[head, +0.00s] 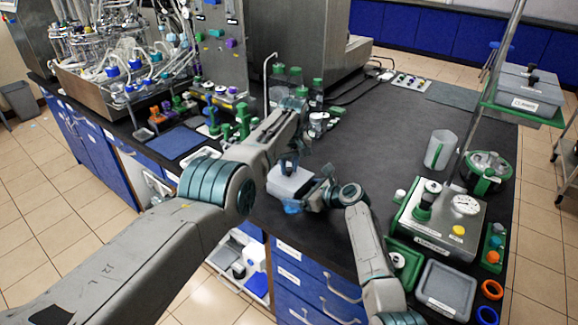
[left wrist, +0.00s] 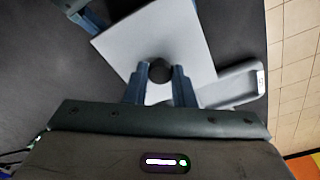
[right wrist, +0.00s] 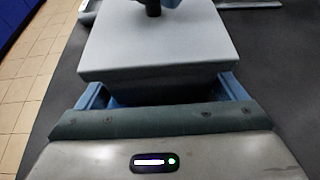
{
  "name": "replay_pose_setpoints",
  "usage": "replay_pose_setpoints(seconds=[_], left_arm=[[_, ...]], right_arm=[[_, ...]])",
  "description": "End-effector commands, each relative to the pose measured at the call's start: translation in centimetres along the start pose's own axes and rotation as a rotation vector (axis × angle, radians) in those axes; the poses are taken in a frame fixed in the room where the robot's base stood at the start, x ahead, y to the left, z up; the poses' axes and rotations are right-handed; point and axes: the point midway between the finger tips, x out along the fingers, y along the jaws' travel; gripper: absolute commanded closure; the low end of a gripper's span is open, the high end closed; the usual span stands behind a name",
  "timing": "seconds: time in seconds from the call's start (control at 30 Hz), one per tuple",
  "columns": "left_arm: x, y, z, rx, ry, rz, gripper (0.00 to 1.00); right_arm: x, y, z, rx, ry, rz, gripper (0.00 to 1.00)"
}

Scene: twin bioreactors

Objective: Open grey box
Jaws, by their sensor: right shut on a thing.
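The grey box (head: 288,184) stands on the dark bench near its front edge, its pale lid (right wrist: 158,45) on top. A dark round knob (left wrist: 161,71) rises from the lid's middle. My left gripper (head: 289,161) is above the lid, its blue fingers on both sides of the knob, with a slight gap on one side. My right gripper (head: 307,199) is shut on the box body below the lid's overhang. In the right wrist view its fingers (right wrist: 160,95) flank the body, which is mostly hidden under the lid.
A shallow grey tray (left wrist: 232,87) lies close beside the box. Green-capped bottles (head: 317,92) stand behind my left arm. A scale-like device (head: 438,215), a clear jug (head: 439,150) and a grey tray (head: 446,289) are at the right. The bench between is clear.

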Motion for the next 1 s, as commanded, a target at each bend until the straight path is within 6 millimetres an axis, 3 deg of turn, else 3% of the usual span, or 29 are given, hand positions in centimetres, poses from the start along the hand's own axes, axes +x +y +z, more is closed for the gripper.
replay_pose_setpoints(seconds=[0.1,1.0], left_arm=[[0.01,-0.02,0.0,0.0,0.0,0.0,1.0],[-0.78,0.03,-0.12,0.0,0.0,0.0,1.0]], right_arm=[[-0.01,-0.03,0.09,0.0,-0.001,-0.001,0.5],[-0.02,-0.03,0.06,0.0,-0.001,-0.001,0.5]])
